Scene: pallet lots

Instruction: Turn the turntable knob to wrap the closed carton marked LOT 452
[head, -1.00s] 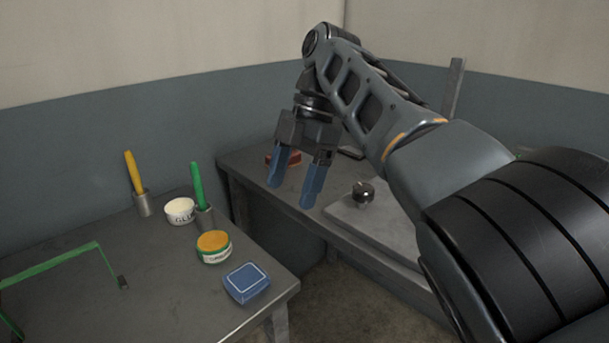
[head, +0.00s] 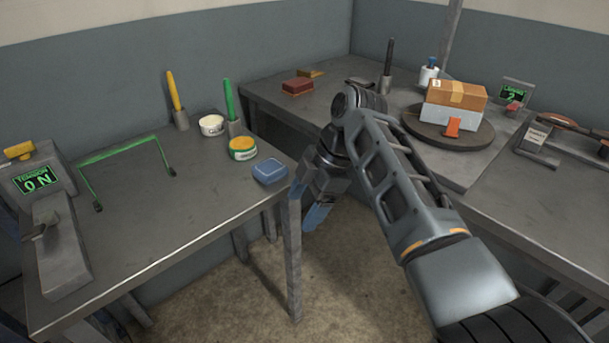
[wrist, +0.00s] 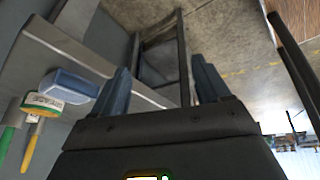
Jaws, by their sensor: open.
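A brown, taped carton (head: 458,94) with a white lower part sits on the round dark turntable (head: 424,137) on the right bench. Its lot marking is too small to read. An orange piece (head: 453,127) stands at the turntable's front, against the carton; I cannot tell whether it is the knob. No turntable knob shows clearly, and my arm covers part of the bench to the left. My gripper (head: 309,207) is open and empty, low beside the left table's right corner, away from the turntable. Its two blue fingers stand apart in the wrist view (wrist: 162,88).
On the right bench are a red block (head: 298,87), a dark post (head: 388,62), a bottle (head: 429,72) and a small display (head: 515,93). Floor is open between the tables.

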